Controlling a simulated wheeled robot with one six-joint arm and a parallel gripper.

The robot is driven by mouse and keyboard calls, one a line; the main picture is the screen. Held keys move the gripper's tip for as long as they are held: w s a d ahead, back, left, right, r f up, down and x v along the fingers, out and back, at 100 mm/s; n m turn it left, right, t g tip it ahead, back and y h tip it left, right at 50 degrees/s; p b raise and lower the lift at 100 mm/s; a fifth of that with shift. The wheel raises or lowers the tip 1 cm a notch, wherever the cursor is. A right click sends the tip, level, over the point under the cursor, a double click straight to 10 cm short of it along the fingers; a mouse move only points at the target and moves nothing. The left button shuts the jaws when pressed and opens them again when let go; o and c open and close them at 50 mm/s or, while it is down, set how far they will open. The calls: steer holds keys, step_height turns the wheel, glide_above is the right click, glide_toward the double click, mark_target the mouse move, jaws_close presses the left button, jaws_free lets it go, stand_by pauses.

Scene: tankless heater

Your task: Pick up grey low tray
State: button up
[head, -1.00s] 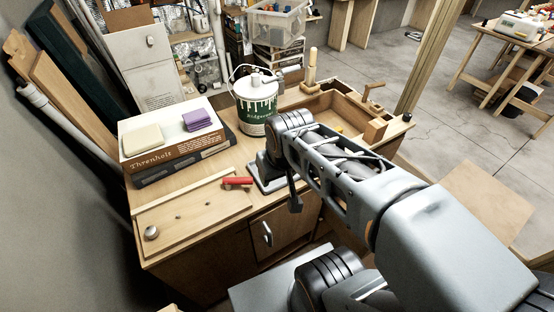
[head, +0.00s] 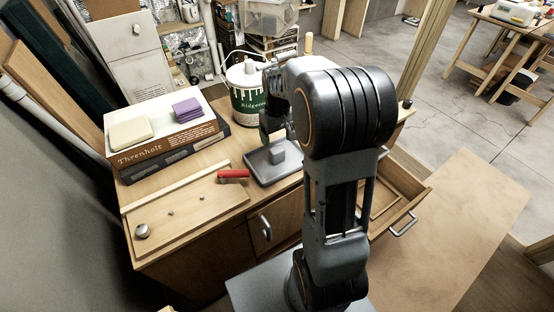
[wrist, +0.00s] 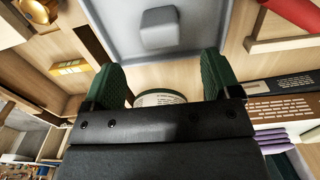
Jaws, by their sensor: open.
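The grey low tray (head: 273,166) lies flat on the wooden workbench (head: 190,238), in front of the paint can, with a raised grey block in its middle. In the wrist view the tray (wrist: 108,33) fills the top middle, its block between and beyond my fingers. My gripper (wrist: 160,70) is open, with a green-padded finger on each side and nothing held. In the head view my gripper is mostly hidden by my own arm, just behind and above the tray. Contact with the tray cannot be told.
A green-and-white paint can (head: 249,98) stands close behind the tray. A red-handled object (head: 233,173) lies just left of it. Books (head: 170,148) carrying a purple block (head: 187,108) and a cream block (head: 131,133) are at left. An open drawer (head: 405,210) juts out at right.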

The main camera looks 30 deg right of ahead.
mark_target(277, 149)
steer(key=shift+w+f, duration=0.1)
steer(key=shift+f, duration=3.85)
steer(key=shift+c, duration=0.2)
steer(key=c, duration=1.1)
steer(key=shift+c, duration=0.2)
steer(key=shift+r, duration=0.15)
